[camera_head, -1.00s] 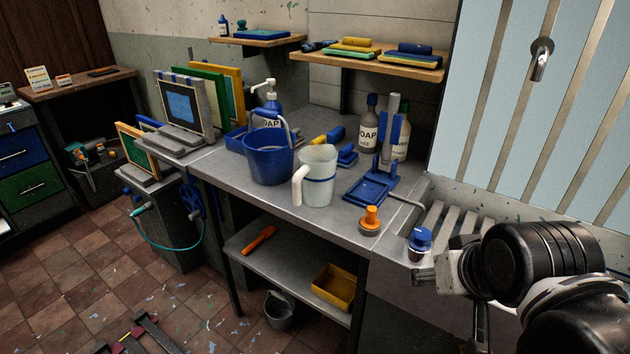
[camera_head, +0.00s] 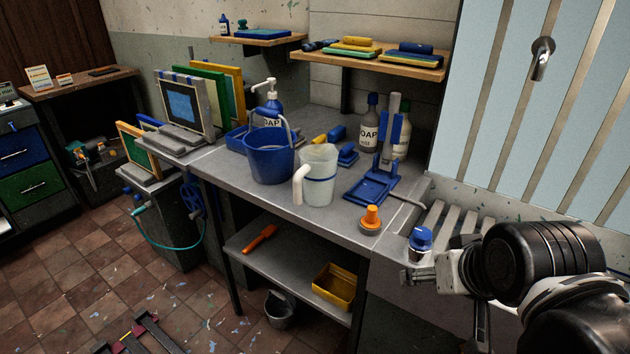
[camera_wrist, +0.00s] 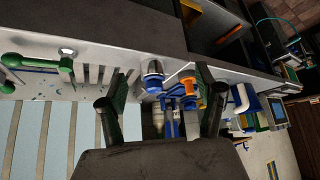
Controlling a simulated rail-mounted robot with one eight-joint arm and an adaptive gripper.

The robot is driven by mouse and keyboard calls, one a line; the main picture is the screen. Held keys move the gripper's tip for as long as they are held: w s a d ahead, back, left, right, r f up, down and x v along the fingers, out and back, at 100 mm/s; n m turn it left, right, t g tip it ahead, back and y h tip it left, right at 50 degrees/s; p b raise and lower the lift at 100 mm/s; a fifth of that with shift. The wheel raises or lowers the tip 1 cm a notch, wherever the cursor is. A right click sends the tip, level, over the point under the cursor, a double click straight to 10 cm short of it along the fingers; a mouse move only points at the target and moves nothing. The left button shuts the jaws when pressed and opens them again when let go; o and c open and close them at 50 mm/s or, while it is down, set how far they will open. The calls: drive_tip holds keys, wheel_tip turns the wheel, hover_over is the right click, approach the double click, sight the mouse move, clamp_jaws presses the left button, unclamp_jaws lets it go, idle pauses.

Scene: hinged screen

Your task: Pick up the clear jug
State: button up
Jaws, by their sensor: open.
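A blue bucket (camera_head: 268,160) stands close left of the jug. A blue stand (camera_head: 372,187), an orange-topped item (camera_head: 371,219) and a blue-capped jar (camera_head: 420,240) lie between jug and gripper. Soap bottles (camera_head: 368,125) stand behind. The bench front beside the jug is clear.

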drive_tip(key=o, duration=0.5)
